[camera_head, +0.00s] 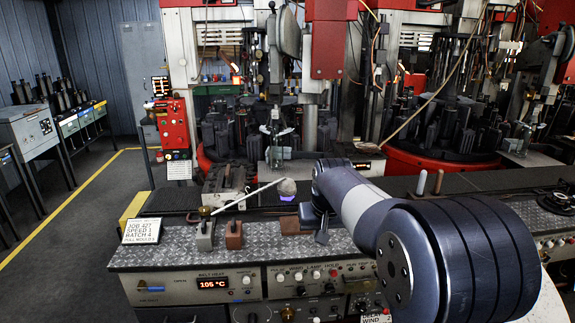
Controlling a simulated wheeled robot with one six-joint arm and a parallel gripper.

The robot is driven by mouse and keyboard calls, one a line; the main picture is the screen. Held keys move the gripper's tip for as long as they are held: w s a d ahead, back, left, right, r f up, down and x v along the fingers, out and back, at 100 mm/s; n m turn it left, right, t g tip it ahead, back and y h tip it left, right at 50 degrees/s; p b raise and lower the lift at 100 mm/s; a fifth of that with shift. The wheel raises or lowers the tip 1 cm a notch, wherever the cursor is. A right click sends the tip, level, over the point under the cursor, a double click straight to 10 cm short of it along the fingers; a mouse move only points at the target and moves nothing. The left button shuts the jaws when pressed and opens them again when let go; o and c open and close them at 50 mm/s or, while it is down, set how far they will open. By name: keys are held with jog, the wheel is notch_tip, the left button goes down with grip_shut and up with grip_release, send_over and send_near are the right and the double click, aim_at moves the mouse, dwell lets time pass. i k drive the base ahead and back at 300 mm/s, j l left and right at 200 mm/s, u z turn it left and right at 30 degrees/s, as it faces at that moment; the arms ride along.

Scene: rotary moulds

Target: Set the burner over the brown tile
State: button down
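A small grey metal block with a brass-coloured top (205,230) stands at the left of the ribbed metal counter; it may be the burner, but I cannot tell for sure. A dark reddish-brown block (234,236) stands just right of it. A flat brown piece (290,225), which looks like the brown tile, lies further right, beside my arm's end. My gripper (321,228) hangs low over the counter at the right of this piece, partly hidden by my arm. Its fingers are too small and dark to tell whether they are open.
A thin pale rod (248,196) slants up to a grey rounded lump (287,187) behind the counter blocks. A white card (142,231) stands at the counter's left end. The control panel (212,284) runs along the front. Red-based moulding machines (440,163) stand behind.

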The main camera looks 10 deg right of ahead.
aim_at(286, 187)
jog(key=i, duration=0.85)
jog(key=i+j, duration=0.15)
jog(key=i, duration=0.65)
